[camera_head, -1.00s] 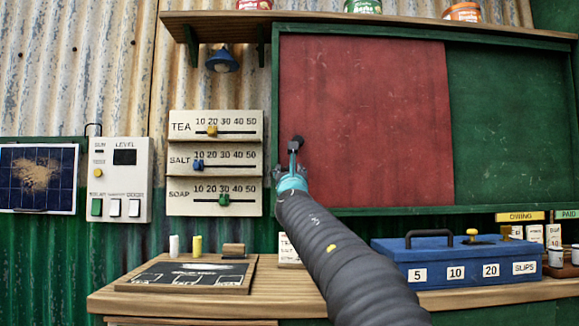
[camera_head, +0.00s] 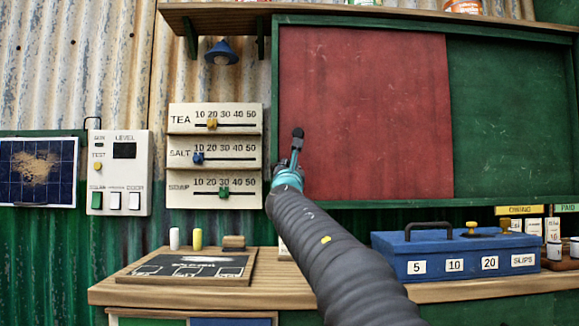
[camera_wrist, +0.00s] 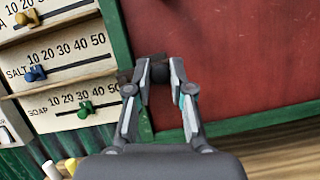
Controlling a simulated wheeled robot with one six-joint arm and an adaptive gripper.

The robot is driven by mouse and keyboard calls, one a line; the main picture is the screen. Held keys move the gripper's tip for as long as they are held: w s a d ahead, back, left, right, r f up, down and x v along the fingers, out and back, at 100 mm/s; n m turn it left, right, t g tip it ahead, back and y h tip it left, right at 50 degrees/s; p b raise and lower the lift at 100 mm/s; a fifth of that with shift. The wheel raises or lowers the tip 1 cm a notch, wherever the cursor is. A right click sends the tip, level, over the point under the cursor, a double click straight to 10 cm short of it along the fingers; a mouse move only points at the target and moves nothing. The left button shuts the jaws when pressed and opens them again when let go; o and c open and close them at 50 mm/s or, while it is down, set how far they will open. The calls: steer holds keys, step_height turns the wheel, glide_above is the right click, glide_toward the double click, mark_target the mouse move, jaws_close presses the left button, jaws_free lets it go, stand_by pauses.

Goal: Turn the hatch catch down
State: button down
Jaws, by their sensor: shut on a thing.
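The hatch is a wide panel with a red left part (camera_head: 365,110) and a green right part (camera_head: 505,110) in a green frame. The catch is a small dark piece by the hatch's lower left edge. It is mostly hidden by my gripper (camera_head: 297,142) in the head view, so its angle is hard to tell. In the wrist view my gripper's two fingers (camera_wrist: 159,66) are close together with their tips on the dark catch (camera_wrist: 124,78), at the frame's left side. My gripper is shut on it.
Left of the hatch is a board of TEA, SALT and SOAP sliders (camera_head: 215,136), then a switch panel (camera_head: 120,172). Below, a wooden counter (camera_head: 110,292) carries a chalk slate (camera_head: 185,270) and a blue cash box (camera_head: 455,258). A blue lamp (camera_head: 221,52) hangs above.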

steer(key=shift+f+m, duration=0.15)
steer(key=shift+m, duration=0.35)
steer(key=c, duration=1)
jaws_free()
steer(key=v, duration=1.2)
steer(key=shift+a, duration=0.15)
